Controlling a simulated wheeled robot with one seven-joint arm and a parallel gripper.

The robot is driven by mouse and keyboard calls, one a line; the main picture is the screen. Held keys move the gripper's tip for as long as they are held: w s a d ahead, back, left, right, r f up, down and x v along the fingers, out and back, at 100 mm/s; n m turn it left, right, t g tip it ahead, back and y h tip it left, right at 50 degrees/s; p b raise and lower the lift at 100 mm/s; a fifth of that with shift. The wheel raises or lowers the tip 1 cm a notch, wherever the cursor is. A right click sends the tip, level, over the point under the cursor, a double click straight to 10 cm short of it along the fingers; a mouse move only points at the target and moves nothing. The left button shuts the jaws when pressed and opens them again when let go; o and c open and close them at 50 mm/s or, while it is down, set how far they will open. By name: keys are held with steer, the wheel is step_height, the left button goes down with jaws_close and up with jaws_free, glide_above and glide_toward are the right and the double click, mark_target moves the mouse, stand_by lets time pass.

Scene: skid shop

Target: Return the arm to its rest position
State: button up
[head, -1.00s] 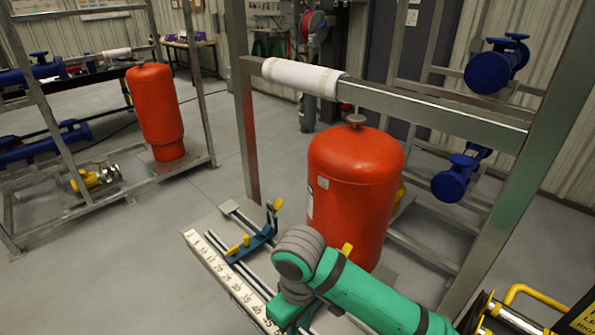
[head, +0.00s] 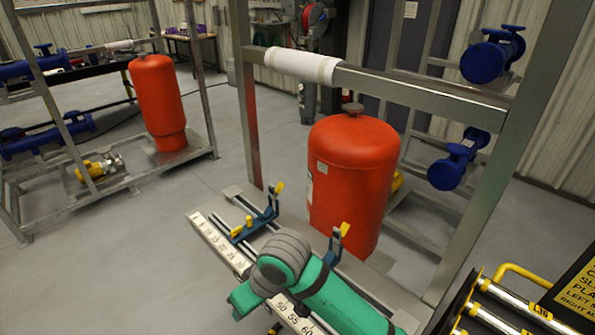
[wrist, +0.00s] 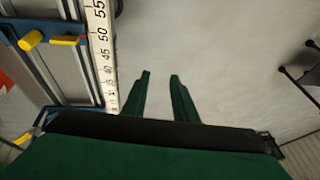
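My green arm (head: 335,300) with its grey ribbed joint reaches in from the lower right in the head view, in front of the red tank and over the ruled rail. Nothing is between the fingers, only grey floor beyond. The gripper is beside the ruled rail (wrist: 101,50), which lies to its left in the wrist view.
A red tank (head: 350,185) stands behind my arm within a metal frame (head: 425,95). Blue clamps with yellow handles (head: 262,215) sit on the rails. A roller stand (head: 510,310) is at lower right. Open floor (head: 130,265) lies to the left.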

steer(key=w+a+r+m+t+y, duration=0.2)
steer(key=a+r+m+t+y, duration=0.15)
steer(key=a, duration=0.35)
steer(key=w+a+r+m+t+y, duration=0.25)
steer(key=a+r+t+y, duration=0.2)
steer(key=a, duration=0.35)
steer(key=s+d+f+m+t+h, duration=0.6)
steer(key=s+d+f+m+h, duration=0.5)
steer(key=d+f, duration=0.5)
steer(key=s+d+n, duration=0.2)
steer(key=s+d, duration=0.1)
steer(key=s, duration=0.4)
steer(key=s+d+f+n+h, duration=0.1)
steer(key=s+d+n, duration=0.2)
steer(key=s, duration=0.4)
steer(key=s+d+f+n, duration=0.1)
steer(key=s+d+n, duration=0.1)
steer(key=s+d, duration=0.2)
steer(key=s, duration=0.3)
steer(key=shift+s+d+f+n, duration=0.25)
steer(key=shift+s+n, duration=0.15)
steer(key=shift+w, duration=0.2)
